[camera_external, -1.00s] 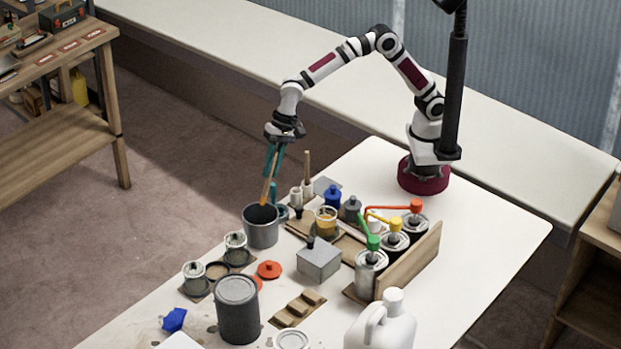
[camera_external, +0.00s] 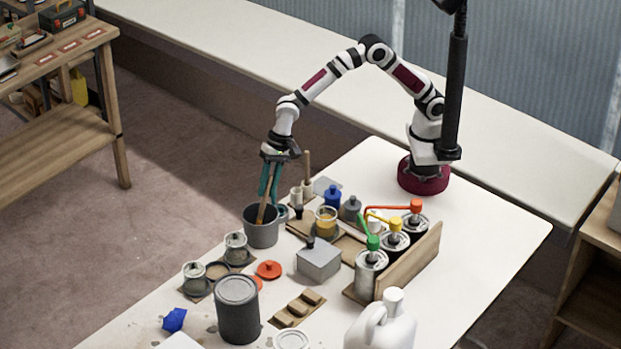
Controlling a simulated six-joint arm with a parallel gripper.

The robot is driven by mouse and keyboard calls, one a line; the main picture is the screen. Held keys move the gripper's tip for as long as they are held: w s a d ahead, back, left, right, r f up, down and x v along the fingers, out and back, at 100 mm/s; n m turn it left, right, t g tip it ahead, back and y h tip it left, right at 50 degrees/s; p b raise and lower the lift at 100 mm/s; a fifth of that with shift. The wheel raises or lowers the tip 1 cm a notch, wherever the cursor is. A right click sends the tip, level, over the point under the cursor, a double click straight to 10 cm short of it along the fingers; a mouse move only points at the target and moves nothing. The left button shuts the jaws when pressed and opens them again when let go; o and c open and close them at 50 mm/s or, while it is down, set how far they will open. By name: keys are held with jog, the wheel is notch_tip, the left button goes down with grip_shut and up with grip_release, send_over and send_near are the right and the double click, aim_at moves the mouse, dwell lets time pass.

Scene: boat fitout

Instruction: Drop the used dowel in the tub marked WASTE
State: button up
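The wooden dowel (camera_external: 262,212) hangs down from my gripper (camera_external: 268,194), its lower end inside the mouth of a grey tub (camera_external: 261,234). My gripper has teal fingers and is just above the tub's rim, closed around the upper part of the dowel. No WASTE lettering can be read on the tub from this side, and the dowel's lower tip is hidden inside it.
Brushes (camera_external: 307,174) stand in holders close right of the tub. Small tins (camera_external: 236,248) stand at its front left, and a grey box (camera_external: 318,261) at its front right. A dark grey can (camera_external: 237,310) and a white jug (camera_external: 381,325) stand nearer the front.

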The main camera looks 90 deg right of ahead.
jog(key=o, duration=0.3)
jog(key=v, duration=1.5)
jog(key=shift+s+d+r, duration=0.15)
jog(key=shift+r, duration=0.2)
jog(key=s+d+f+n+g, duration=0.1)
jog(key=s+d, duration=0.3)
jog(key=s, duration=0.6)
jog(key=s+d+f+n+g+h, duration=0.1)
jog(key=s+d+f+n, duration=0.2)
jog(key=s, duration=0.8)
jog(key=s+d+f+n+g, duration=0.1)
jog(key=s+d+f+n, duration=0.2)
jog(key=s+d, duration=0.3)
jog(key=shift+s+d+n, duration=0.1)
jog(key=shift+s+n, duration=0.15)
jog(key=shift+s, duration=0.95)
jog(key=shift+s+d+n, duration=0.1)
jog(key=shift+s+n, duration=0.15)
jog(key=shift+s, duration=0.9)
